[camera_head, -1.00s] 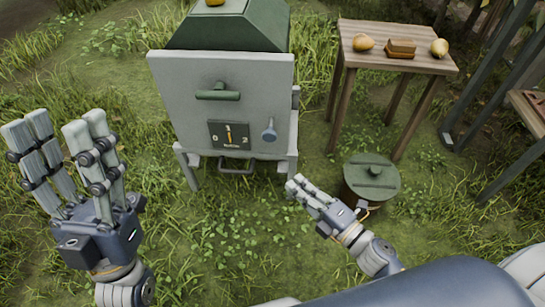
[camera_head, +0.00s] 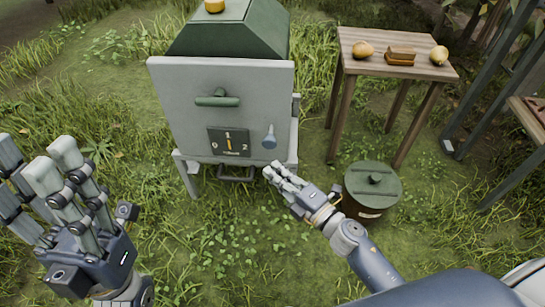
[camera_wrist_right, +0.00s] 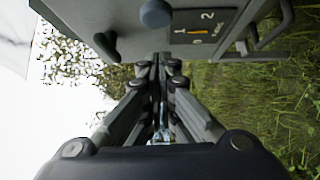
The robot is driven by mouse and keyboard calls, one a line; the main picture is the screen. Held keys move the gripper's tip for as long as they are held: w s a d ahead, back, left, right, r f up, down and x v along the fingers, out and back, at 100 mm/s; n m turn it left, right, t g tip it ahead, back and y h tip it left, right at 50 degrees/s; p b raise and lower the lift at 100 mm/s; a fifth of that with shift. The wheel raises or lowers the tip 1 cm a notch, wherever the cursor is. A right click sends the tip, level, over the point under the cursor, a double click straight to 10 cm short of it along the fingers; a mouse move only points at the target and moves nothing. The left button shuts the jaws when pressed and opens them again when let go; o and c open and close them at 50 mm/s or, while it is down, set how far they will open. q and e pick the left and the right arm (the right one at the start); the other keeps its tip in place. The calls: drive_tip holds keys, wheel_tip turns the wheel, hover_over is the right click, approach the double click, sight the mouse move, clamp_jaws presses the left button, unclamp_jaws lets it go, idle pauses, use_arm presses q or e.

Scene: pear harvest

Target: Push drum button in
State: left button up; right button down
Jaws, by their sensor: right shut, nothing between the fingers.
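The grey machine (camera_head: 170,90) has a blue-grey round button (camera_head: 270,137) sticking out at the lower right of its front panel. The button also shows at the top of the right wrist view (camera_wrist_right: 155,13). My right gripper (camera_head: 271,170) is shut and empty, its tips just below the button in the head view. In the wrist view its fingers are together, pointing at the panel, apart from the button. My left gripper (camera_head: 27,168) is open and empty at the left edge, far from the machine.
Left of the button is a dial plate (camera_head: 229,143) marked 0, 1, 2, with a green handle (camera_head: 217,99) above it. A lidded green bin (camera_head: 372,190) stands right of my right gripper. A wooden table (camera_head: 355,37) stands behind it. Grass in front is clear.

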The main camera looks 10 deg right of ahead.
sight(272, 146)
drive_tip(key=shift+w+d+b, duration=0.2)
drive_tip(key=shift+w+b, duration=0.15)
drive_tip(key=shift+w, duration=2.35)
drive_tip(key=shift+w+d+r, duration=0.1)
drive_tip(key=shift+w+d, duration=0.25)
drive_tip(key=shift+w, duration=0.5)
drive_tip(key=shift+w+d, duration=0.3)
drive_tip(key=shift+w, duration=0.5)
